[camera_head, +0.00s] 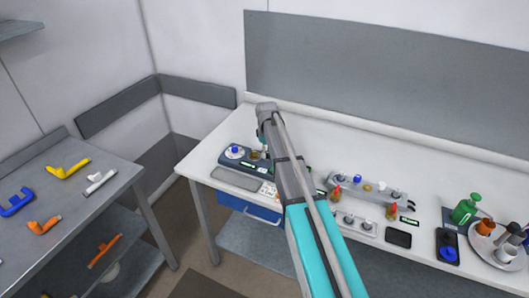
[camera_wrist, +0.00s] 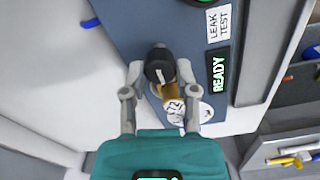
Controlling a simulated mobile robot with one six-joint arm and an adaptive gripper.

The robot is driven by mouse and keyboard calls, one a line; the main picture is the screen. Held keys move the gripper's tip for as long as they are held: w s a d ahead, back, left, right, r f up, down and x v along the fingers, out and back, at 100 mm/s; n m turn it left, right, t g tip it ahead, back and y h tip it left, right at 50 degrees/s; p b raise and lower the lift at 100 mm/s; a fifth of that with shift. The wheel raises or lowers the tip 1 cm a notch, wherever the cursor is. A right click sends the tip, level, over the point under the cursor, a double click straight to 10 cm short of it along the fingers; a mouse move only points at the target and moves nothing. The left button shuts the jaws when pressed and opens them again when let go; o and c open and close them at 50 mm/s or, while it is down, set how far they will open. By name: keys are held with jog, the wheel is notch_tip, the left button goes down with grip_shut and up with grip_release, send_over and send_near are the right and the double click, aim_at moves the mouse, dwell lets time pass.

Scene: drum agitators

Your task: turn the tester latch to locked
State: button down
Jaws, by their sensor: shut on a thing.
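The tester (camera_head: 232,162) is a blue-grey box at the left end of the white bench, also seen in the wrist view (camera_wrist: 120,25). A blue knob on a white dial (camera_head: 235,152) stands at its left; it may be the latch, but its lock position is not readable. In the wrist view the white dial (camera_wrist: 206,112) is partly hidden. My gripper (camera_wrist: 160,73) is over the tester, its fingers around a black-topped brass piece (camera_wrist: 158,67) beside the dial. Exact finger contact is hard to see. In the head view my gripper (camera_head: 262,138) is small.
A green READY display (camera_wrist: 218,72) and LEAK TEST label (camera_wrist: 218,22) are on the tester. A grey tray (camera_head: 238,180) lies in front. A fixture row (camera_head: 370,187), green bottle (camera_head: 466,208) and round tray (camera_head: 483,243) stand to the right. A grey side table (camera_head: 75,190) is at left.

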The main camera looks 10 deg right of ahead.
jog(key=shift+w, duration=0.2)
jog(key=shift+c, duration=2.1)
grip_release()
jog(key=shift+o, duration=0.2)
jog(key=shift+s, duration=0.1)
